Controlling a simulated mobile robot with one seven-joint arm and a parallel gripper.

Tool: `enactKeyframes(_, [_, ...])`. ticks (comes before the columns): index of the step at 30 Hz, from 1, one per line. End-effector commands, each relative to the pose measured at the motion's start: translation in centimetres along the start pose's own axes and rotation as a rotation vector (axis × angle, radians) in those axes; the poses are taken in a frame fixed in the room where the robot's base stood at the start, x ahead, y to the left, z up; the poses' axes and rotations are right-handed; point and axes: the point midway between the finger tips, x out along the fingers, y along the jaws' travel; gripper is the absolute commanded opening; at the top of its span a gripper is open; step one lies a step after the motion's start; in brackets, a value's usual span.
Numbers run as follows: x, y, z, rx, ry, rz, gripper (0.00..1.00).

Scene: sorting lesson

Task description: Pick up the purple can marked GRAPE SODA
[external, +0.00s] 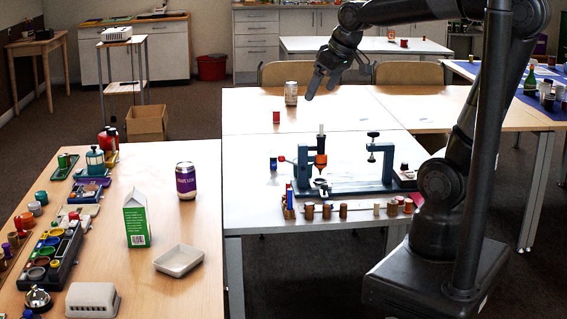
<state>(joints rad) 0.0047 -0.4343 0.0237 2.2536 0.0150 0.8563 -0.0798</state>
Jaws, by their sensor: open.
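A can with a purple band and pale lettering (186,181) stands upright on the left wooden table (205,235), near its right edge. The lettering is too small to read with certainty. My gripper (320,92) is open and empty, raised above the far table, well to the right of the purple can and farther back. Another can, whitish with a tan tint (291,93), stands on the far table just left of my gripper; its label is not readable.
A green and white carton (137,219) and a white dish (179,260) stand near the purple can. Trays of small parts (50,260) line the table's left side. A blue clamp fixture (350,180) stands on the middle table. A small red cylinder (276,117) stands behind it.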

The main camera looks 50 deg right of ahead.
Motion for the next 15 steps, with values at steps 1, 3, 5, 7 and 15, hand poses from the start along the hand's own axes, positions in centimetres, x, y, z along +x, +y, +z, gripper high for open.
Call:
enactKeyframes(1, [0.8,0.0,-1.7,-0.011,-0.008,-0.003,0.85])
enactKeyframes(3, [1.9,-0.1,-4.0,-0.03,-0.013,-0.008,0.85])
enactKeyframes(5, [2.9,-0.1,-5.8,-0.044,-0.017,-0.012,0.85])
enactKeyframes(7, [4.2,-0.1,-8.0,-0.062,-0.023,-0.017,0.85])
enactKeyframes(15, [10.8,-0.6,-15.5,-0.126,-0.038,-0.045,0.85])
